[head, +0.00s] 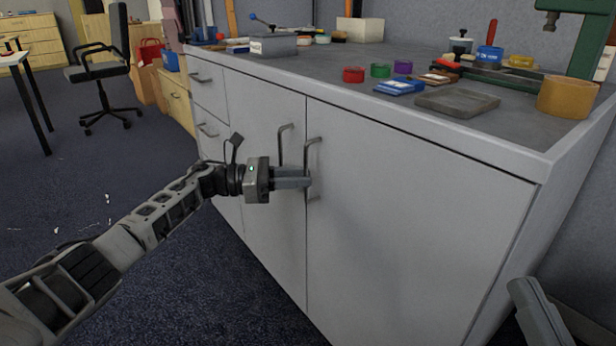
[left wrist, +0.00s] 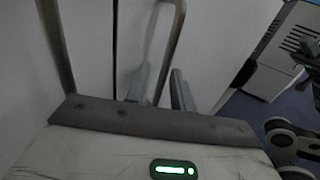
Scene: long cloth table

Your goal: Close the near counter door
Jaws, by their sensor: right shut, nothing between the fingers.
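The near counter door (head: 410,220) is the wide grey panel on the right of the counter front. It looks flush with the front, with a thin dark seam along its left edge; I see no clear gap. Its bar handle (head: 310,160) is upright by that seam. My left gripper (head: 306,180) is at this handle. In the left wrist view its fingers (left wrist: 160,88) stand apart with the handle bar (left wrist: 172,45) between them; contact is unclear. My right gripper (head: 538,312) shows only partly at the bottom right, fingers together and empty, away from the door.
The neighbouring door (head: 265,150) has its own handle (head: 283,143) close to the left. The countertop (head: 330,75) carries a tape roll (head: 568,97), a grey slab (head: 457,103) and small items. An office chair (head: 100,70) stands far left. The blue carpet before the counter is clear.

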